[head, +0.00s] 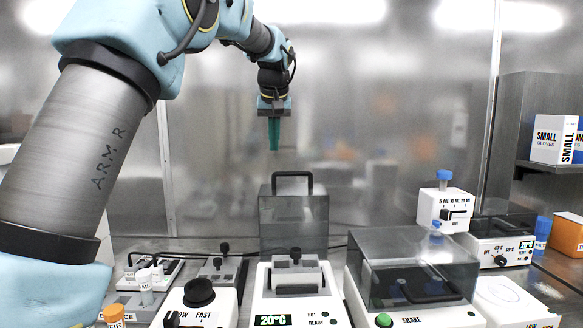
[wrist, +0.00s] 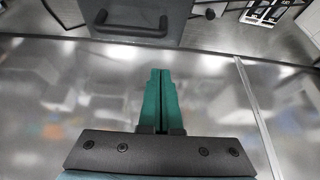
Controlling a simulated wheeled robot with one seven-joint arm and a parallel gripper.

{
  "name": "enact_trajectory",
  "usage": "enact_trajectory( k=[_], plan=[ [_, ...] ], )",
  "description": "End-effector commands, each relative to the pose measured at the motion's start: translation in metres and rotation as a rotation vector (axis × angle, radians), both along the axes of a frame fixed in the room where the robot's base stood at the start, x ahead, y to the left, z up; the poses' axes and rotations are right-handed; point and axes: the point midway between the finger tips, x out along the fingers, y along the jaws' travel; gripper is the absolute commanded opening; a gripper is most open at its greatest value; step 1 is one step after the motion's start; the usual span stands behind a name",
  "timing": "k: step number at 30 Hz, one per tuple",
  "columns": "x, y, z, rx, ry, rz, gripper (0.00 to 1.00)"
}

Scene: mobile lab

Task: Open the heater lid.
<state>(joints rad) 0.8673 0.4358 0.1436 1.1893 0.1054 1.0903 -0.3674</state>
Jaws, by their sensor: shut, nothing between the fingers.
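The heater (head: 295,290) is a white box with a green 20°C display and a "HOT READY" label. Its lid (head: 293,222) is a smoky see-through panel standing upright behind the heater's grey block, with a black handle (head: 292,177) on its top edge. The lid stands open. In the wrist view the lid (wrist: 150,12) and its handle (wrist: 132,30) show at the top. My gripper (head: 274,148) is above the handle, a little to its left in the head view and apart from it. Its green fingers (wrist: 160,75) are shut together and empty.
A shaker (head: 415,290) with a closed smoky lid stands right of the heater. A white device with a black knob (head: 200,293) stands to the left. A glove box (head: 553,140) sits on the right shelf. The air around my gripper is clear, with a metal wall behind.

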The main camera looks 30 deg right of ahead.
Motion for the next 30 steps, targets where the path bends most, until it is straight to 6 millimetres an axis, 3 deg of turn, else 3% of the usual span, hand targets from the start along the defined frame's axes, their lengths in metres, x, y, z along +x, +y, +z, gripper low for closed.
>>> enact_trajectory(
  k=[1, 3, 8, 14, 24, 30],
  plan=[
    [-0.006, -0.017, 0.009, -0.007, -0.014, -0.013, 0.00],
    [-0.012, -0.031, 0.020, -0.015, -0.025, -0.020, 0.00],
    [-0.016, -0.044, 0.024, -0.020, -0.033, -0.026, 0.00],
    [-0.004, -0.049, 0.000, -0.018, -0.030, -0.026, 0.00],
    [0.027, -0.063, -0.061, -0.019, -0.030, -0.025, 0.00],
    [0.003, -0.052, -0.062, -0.022, -0.033, -0.027, 0.00]
  ],
)
